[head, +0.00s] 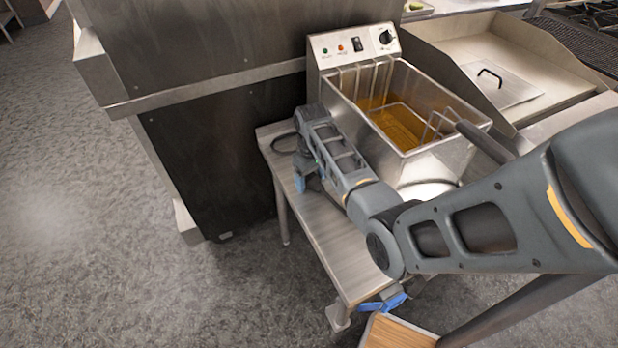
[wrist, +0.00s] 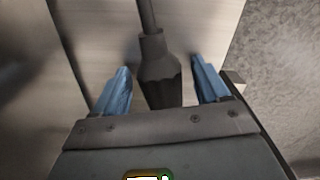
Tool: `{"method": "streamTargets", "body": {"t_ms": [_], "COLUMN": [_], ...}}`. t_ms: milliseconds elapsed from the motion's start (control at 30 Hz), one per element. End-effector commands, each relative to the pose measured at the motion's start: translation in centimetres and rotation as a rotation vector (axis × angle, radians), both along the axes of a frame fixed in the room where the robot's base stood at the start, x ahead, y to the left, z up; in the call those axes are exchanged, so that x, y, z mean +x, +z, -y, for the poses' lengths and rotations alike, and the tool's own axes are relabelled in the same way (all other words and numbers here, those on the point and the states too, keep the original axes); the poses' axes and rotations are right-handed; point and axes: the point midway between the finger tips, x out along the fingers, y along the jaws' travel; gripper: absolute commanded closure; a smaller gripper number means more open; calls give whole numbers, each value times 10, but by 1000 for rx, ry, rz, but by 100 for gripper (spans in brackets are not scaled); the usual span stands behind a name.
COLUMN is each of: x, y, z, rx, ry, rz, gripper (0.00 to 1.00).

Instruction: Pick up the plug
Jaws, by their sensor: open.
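The plug (wrist: 158,76) is dark grey with a cord running up from it in the wrist view. It lies between the two blue fingers of my gripper (wrist: 164,88), which are open with a gap on each side of it. In the head view my gripper (head: 308,182) is low over the left side of the steel table. The plug is hidden there behind my arm, but a dark cord (head: 284,138) shows on the table near the fryer's left side.
A deep fryer (head: 455,160) with amber oil and a wire basket stands on the steel table (head: 325,235), right of my gripper. A dark panelled unit (head: 205,150) stands behind and left. Open floor (head: 90,240) lies left. A wooden-topped surface (head: 395,335) is at the bottom.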

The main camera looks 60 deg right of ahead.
Motion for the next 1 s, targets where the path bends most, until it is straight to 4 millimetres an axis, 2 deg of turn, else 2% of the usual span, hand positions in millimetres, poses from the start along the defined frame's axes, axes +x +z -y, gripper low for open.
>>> {"method": "streamTargets", "body": {"t_ms": [167, 733, 1000], "x": [0, 0, 1], "y": [0, 1, 4], "z": [0, 0, 0], "rx": [0, 0, -2], "ry": [0, 0, 0], "rz": [1, 0, 1], "gripper": [27, 81, 82]}}
